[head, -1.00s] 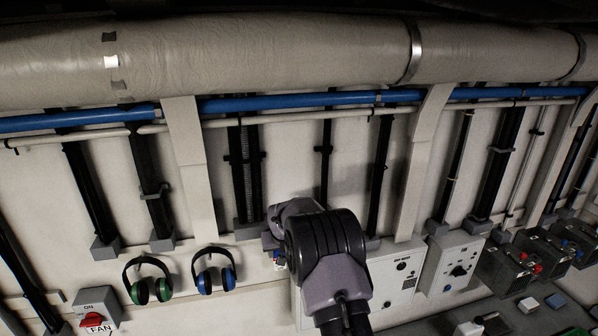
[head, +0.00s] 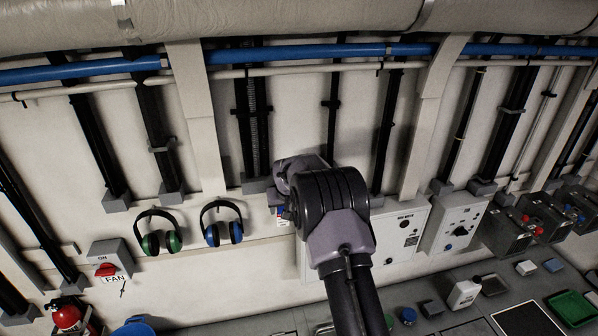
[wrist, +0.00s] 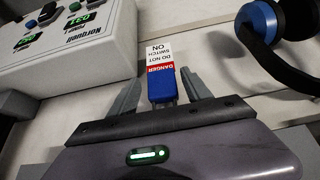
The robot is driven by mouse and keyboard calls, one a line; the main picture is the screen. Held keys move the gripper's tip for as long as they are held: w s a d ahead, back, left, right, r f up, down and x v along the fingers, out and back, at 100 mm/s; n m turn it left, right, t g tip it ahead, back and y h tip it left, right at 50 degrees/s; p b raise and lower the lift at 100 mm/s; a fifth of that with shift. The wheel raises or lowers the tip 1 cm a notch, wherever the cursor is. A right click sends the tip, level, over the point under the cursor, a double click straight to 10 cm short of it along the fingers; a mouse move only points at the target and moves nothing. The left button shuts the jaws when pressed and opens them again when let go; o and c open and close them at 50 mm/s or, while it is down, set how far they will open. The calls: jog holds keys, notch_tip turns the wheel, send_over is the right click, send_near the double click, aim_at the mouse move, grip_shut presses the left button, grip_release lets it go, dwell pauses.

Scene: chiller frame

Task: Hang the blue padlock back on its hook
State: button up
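The blue padlock (wrist: 162,88) shows in the wrist view between the two fingers of my gripper (wrist: 161,80). A red, white and black danger tag (wrist: 159,58) extends from it. Narrow gaps show between the padlock and each finger, so my gripper looks open around it. Its shackle end points toward my palm, and the hook is not visible. In the head view my wrist hides the padlock and fingers; only part of the tag (head: 280,216) shows at the wall beside my wrist.
Blue earmuffs (head: 222,224) and green earmuffs (head: 160,232) hang left of my wrist. A red fan switch (head: 108,268) is farther left. Pipes run above.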

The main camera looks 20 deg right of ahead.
jog(key=shift+s, duration=0.1)
jog(key=b+v, duration=0.4)
jog(key=v, duration=1.4)
jog(key=s+a+f+y+b, duration=0.1)
jog(key=s+a+f+b, duration=0.4)
jog(key=s+f+b, duration=0.7)
jog(key=s+a+f+m+y+b, duration=0.1)
jog(key=s+a+f+b, duration=0.5)
jog(key=s+f+b, duration=0.5)
jog(key=s+a+f+m+y+b, duration=0.1)
jog(key=s+a+f+b, duration=0.5)
jog(key=s+f+b, duration=0.6)
jog(key=s+b, duration=0.3)
jog(key=shift+s+f, duration=0.3)
jog(key=shift+f, duration=0.05)
jog(key=shift+a, duration=0.15)
